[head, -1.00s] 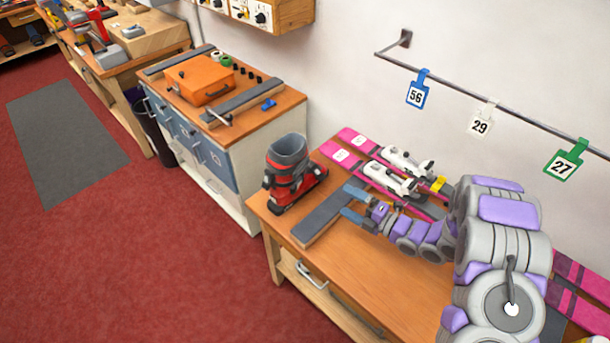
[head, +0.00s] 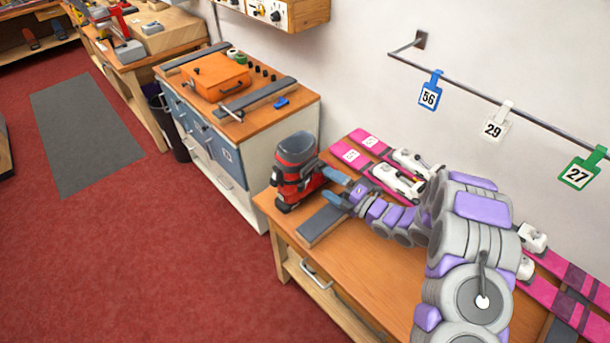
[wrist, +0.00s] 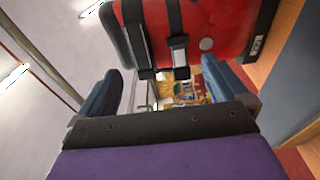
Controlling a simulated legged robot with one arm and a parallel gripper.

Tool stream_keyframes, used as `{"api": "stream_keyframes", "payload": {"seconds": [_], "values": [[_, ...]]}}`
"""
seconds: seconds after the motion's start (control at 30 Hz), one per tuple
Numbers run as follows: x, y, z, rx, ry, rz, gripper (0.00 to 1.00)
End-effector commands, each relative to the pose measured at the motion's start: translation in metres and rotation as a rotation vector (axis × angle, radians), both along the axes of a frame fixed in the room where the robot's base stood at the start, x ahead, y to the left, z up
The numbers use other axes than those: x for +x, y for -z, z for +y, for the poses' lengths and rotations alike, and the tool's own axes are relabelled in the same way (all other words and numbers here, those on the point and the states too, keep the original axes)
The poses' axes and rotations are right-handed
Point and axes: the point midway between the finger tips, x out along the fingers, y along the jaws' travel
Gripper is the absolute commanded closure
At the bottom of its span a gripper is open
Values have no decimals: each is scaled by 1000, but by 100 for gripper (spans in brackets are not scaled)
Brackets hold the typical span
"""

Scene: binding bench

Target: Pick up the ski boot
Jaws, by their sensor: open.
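The red and dark grey ski boot (head: 297,172) stands upright at the left end of the wooden bench. My gripper (head: 333,188) is just right of it, with its blue fingers pointing at the boot. In the wrist view the boot's red shell and black buckle straps (wrist: 190,35) fill the top centre, ahead of my open gripper (wrist: 168,85). The fingers are apart with nothing held between them. I cannot tell whether a fingertip touches the boot.
Pink skis (head: 350,155) with white bindings lie along the bench behind my arm. A grey strip (head: 320,223) lies in front of the boot. A cabinet with an orange case (head: 215,78) stands to the left. Numbered tags hang from a wall rail (head: 455,83).

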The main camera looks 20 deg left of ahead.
Motion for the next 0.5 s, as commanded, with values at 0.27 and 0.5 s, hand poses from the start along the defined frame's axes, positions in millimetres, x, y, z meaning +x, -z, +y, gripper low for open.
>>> {"api": "stream_keyframes", "payload": {"seconds": [0.27, 0.5], "values": [[7, 1, 19, -5, -2, -2, 0], [21, -2, 42, -1, -4, -3, 0]]}}
